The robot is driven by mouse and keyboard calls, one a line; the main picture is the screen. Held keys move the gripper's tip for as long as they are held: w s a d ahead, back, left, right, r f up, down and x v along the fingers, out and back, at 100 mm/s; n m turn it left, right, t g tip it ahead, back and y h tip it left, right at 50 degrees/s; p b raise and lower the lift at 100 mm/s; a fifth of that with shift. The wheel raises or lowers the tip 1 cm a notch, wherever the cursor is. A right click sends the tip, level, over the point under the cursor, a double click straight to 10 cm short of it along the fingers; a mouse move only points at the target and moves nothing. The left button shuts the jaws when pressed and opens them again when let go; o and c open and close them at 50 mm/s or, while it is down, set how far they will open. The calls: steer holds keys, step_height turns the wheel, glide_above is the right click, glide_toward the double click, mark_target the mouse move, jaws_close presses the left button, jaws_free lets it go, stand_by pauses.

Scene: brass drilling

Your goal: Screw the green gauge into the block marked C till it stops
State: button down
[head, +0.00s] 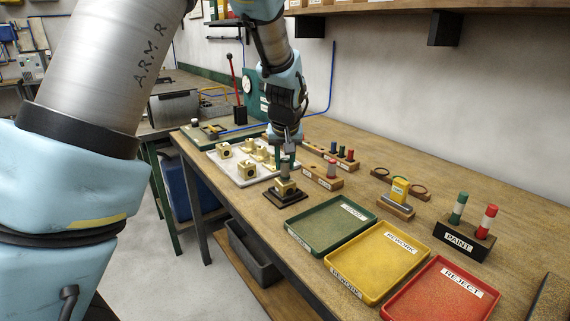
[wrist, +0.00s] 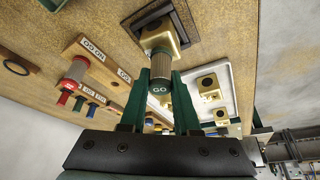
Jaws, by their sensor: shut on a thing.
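My gripper (head: 287,150) is above a dark fixture (head: 283,198) on the bench. In the wrist view its two green fingers (wrist: 160,82) are shut on a gauge (wrist: 161,64) with a grey-brown body and a dark, greenish end marked GO. The gauge points at the top of a brass block (wrist: 160,38), which also shows in the head view (head: 286,187), seated in the fixture. The gauge's far end meets the block's top, so its thread and depth are hidden. I cannot read a letter on this block.
Several brass blocks (head: 223,149) stand on a white tray (head: 232,171) behind. A wooden rack (head: 322,180) at the right holds a red-topped gauge (head: 331,169). Green (head: 307,236), yellow (head: 362,277) and red (head: 420,301) trays lie nearer me, with a PAINT holder (head: 452,246) beyond.

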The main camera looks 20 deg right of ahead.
steer(key=m+h, duration=0.1)
steer(key=m, duration=0.1)
steer(key=shift+m+g, duration=0.3)
steer(key=shift+m, duration=0.1)
steer(key=m+p, duration=0.1)
steer(key=m, duration=0.2)
steer(key=shift+g+h, duration=0.4)
steer(key=m+g+p, duration=0.1)
steer(key=m+p, duration=0.1)
steer(key=m, duration=0.1)
steer(key=shift+r+m+h+p, duration=0.1)
steer(key=shift+m+h+p, duration=0.2)
steer(key=shift+m+p, duration=0.1)
steer(key=shift+s+d+f+m+g, duration=0.1)
steer(key=shift+f+m+g, duration=0.25)
steer(key=shift+m, duration=0.35)
steer(key=shift+r, duration=0.1)
steer(key=c, duration=0.8)
jaws_free()
